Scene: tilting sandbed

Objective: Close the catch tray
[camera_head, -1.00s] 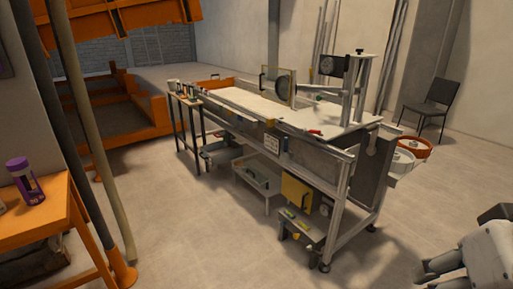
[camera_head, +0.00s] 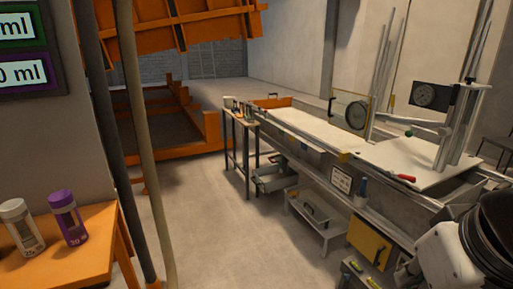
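The long sandbed (camera_head: 300,122) stands on a metal frame at the right, running away from me. A grey open-topped tray (camera_head: 276,181) sticks out from under its far end, on the side facing the aisle; it looks like the catch tray, pulled out. I cannot make out what is in it. White and black parts of my arm fill the lower right corner and hide the near end of the bench. My gripper's fingers cannot be made out.
A low white stand (camera_head: 318,231) holds a shallow box beside the bench. A yellow panel (camera_head: 368,243) is nearer. A small side table (camera_head: 240,124) stands by the far end. An orange table (camera_head: 86,238) with two jars is at left. The aisle floor (camera_head: 215,240) between is clear.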

